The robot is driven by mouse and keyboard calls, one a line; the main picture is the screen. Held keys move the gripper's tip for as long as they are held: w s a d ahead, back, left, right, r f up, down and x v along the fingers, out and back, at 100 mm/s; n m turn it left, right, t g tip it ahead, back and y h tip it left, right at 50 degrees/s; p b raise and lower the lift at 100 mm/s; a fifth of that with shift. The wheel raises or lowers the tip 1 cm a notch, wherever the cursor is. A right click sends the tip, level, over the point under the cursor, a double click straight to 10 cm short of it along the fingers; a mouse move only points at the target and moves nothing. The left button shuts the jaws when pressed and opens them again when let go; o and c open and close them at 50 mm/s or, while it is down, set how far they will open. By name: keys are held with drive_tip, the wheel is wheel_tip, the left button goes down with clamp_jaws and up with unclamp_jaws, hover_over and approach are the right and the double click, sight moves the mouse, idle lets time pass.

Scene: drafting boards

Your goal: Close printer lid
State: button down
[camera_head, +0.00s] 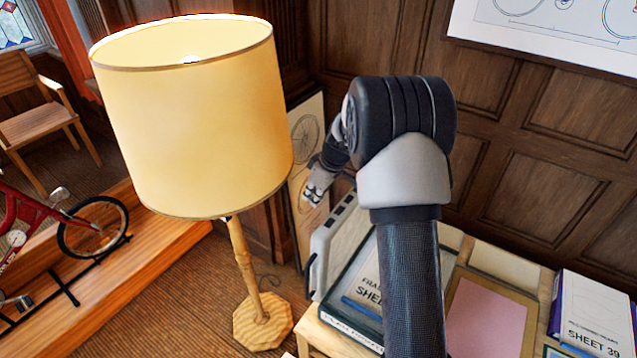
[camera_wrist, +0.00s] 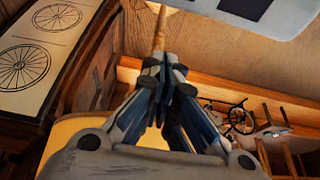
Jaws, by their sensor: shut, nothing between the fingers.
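The printer appears to be the flatbed with a dark frame (camera_head: 338,322) on the wooden desk in the head view; sheets marked "SHE…" lie inside the frame. A light grey panel (camera_head: 328,238), which looks like its raised lid, stands tilted along the left side, with a dark handle on its outer edge. My arm hides the right part. My gripper (camera_head: 312,197) is beyond and above the panel's far end, shut and empty; I cannot tell whether it touches it. In the wrist view the closed fingertips (camera_wrist: 163,67) point at open space. A pale piece with dark squares (camera_wrist: 285,14) at top right may be the lid.
A floor lamp with a large yellow shade (camera_head: 190,115) stands left of the desk, close to the arm. A pink-topped board (camera_head: 487,320) and a white "SHEET" binder (camera_head: 597,310) lie on the right. A wheel poster (camera_head: 305,135) leans against the panelled wall behind the gripper.

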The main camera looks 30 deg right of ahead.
drive_tip(key=s+d, duration=0.2)
drive_tip(key=s, duration=0.1)
drive_tip(key=shift+s+r, duration=0.15)
drive_tip(key=shift+s+d, duration=0.1)
drive_tip(key=shift+d, duration=0.05)
